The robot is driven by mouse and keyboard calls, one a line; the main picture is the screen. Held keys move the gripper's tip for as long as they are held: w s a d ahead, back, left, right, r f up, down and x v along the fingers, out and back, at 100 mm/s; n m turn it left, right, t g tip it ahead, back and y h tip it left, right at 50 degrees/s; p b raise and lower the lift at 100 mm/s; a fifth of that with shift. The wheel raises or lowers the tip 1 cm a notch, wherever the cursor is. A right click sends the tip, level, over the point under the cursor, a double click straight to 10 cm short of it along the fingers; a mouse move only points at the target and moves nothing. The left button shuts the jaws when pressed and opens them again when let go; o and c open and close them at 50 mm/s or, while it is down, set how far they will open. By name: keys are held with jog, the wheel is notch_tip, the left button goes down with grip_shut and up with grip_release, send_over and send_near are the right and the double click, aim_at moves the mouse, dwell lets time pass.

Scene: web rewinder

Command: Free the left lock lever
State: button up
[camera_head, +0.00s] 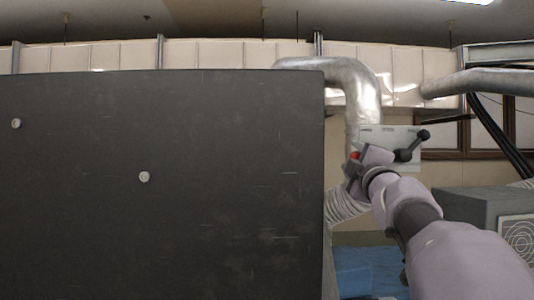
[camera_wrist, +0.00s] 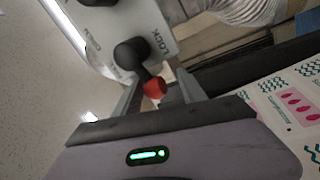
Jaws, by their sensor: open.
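The lock lever (camera_wrist: 132,55) shows in the wrist view as a black round hub and short arm ending in a red knob (camera_wrist: 154,87). In the head view the red knob (camera_head: 355,155) shows at the plate's left side. My gripper (camera_head: 358,170) is open at the knob. In the wrist view its two fingers stand on either side of the red knob. I cannot tell whether either finger touches it.
A second black lever with a ball end (camera_head: 423,135) is on the plate's right. A large dark panel (camera_head: 200,180) fills the left, close to my gripper. A silver duct (camera_head: 360,90) bends down behind. A printed web (camera_wrist: 290,105) lies at right in the wrist view.

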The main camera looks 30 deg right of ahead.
jog(key=shift+s+r, duration=0.1)
jog(key=shift+s, duration=0.55)
jog(key=shift+c, duration=0.8)
grip_shut()
